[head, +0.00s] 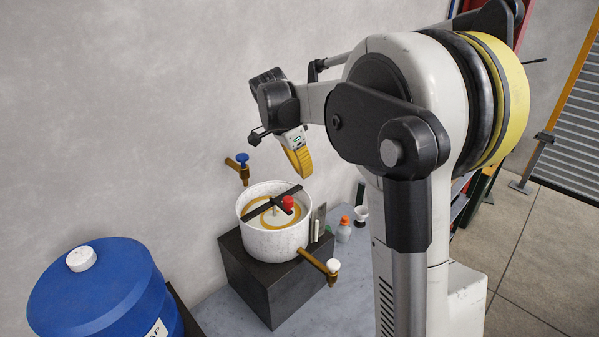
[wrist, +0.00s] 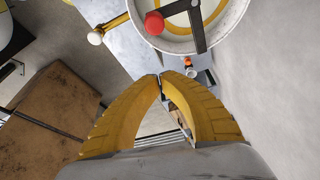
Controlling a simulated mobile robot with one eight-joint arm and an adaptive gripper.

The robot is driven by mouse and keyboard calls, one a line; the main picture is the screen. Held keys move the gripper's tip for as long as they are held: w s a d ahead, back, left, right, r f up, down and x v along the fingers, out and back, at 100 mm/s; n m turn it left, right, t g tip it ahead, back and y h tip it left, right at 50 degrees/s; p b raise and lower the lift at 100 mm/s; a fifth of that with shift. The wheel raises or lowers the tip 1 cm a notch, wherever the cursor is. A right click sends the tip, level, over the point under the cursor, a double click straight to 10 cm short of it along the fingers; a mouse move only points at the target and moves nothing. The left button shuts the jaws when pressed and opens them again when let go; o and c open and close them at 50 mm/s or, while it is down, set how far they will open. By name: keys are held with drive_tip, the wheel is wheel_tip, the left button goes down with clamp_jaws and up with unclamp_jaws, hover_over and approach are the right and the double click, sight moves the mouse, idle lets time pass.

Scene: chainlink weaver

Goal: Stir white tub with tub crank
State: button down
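The white tub (head: 270,241) stands on a dark block, with a yellow ring visible inside. The tub crank (head: 262,207) is a dark bar across the tub's top, with a red knob (head: 288,202) near the right side. My gripper (head: 305,174) has yellow fingers and hangs above the tub's back right, apart from the knob. In the wrist view, the tub (wrist: 232,24) and the red knob (wrist: 154,23) lie at the top, beyond the fingertips. My gripper's fingertips (wrist: 160,75) meet there with nothing between them.
A blue barrel (head: 95,295) stands at the lower left. The dark block (head: 265,282) carries the tub. A brass tap with a white knob (head: 333,266) juts out at the front right, and a blue-handled valve (head: 242,160) is on the wall. Small bottles (head: 344,228) stand right of the tub.

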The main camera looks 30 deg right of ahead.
sight(288, 203)
drive_tip(key=x, duration=0.7)
drive_tip(key=shift+d+f+p, duration=0.15)
drive_tip(key=shift+p, duration=0.2)
drive_tip(key=a, duration=0.1)
drive_tip(key=a+f+p, duration=0.1)
drive_tip(key=a, duration=0.1)
drive_tip(key=shift+a, duration=0.35)
drive_tip(key=shift+s+a+m+g+b, duration=0.3)
drive_tip(key=shift+a+m+b, duration=0.3)
drive_tip(key=shift+m, duration=0.2)
drive_tip(key=shift+s+a+b, duration=0.2)
drive_tip(key=shift+a+b, duration=0.4)
drive_tip(key=shift+a, duration=0.25)
drive_tip(key=shift+s+a+b, duration=0.15)
drive_tip(key=shift+a+b, duration=0.4)
drive_tip(key=shift+a, duration=0.35)
